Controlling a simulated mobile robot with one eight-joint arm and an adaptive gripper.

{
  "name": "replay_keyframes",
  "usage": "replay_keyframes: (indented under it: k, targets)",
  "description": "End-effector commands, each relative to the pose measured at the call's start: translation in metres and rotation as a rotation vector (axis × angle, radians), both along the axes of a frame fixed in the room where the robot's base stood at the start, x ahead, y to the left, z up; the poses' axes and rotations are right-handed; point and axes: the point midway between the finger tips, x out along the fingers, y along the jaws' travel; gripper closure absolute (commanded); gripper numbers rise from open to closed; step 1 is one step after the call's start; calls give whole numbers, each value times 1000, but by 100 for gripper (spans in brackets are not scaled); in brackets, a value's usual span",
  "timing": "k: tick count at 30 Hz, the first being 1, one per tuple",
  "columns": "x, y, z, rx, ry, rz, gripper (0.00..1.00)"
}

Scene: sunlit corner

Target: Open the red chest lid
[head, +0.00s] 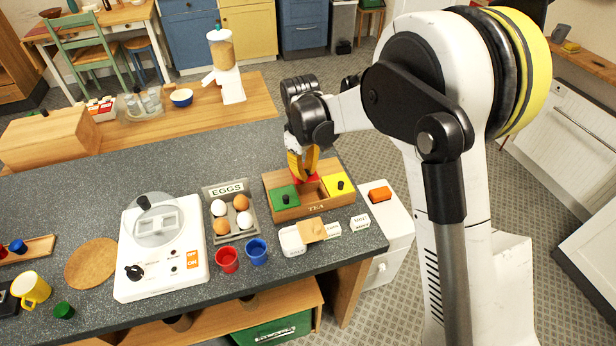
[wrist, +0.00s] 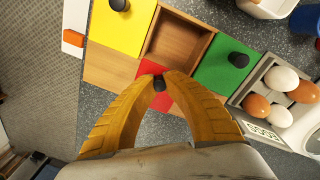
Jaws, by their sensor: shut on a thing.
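The wooden tea chest (head: 316,210) stands near the counter's right end. Its green lid (head: 284,197) and yellow lid (head: 339,186) lie flat, with an open, empty-looking middle compartment (wrist: 178,40) between them. The red lid (wrist: 148,68) is at the rear side of that opening; it shows partly below my gripper in the head view. My gripper (wrist: 158,86) is shut on the red lid's black knob, its yellow fingers on either side. The fingers hide part of the lid, and I cannot tell its exact tilt or height.
An egg tray (head: 231,212) stands left of the chest. Red (head: 228,260) and blue (head: 257,251) cups and white boxes (head: 292,240) stand in front. Counter behind the chest is mostly clear.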

Motion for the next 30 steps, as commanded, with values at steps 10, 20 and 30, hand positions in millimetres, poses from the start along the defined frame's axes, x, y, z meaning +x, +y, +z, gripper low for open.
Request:
replay_keyframes:
  k: [10, 20, 30]
  targets:
    - [2, 1, 1, 2, -7, 0, 63]
    - [1, 1, 11, 2, -6, 0, 63]
    - [-2, 3, 83, 1, -6, 1, 63]
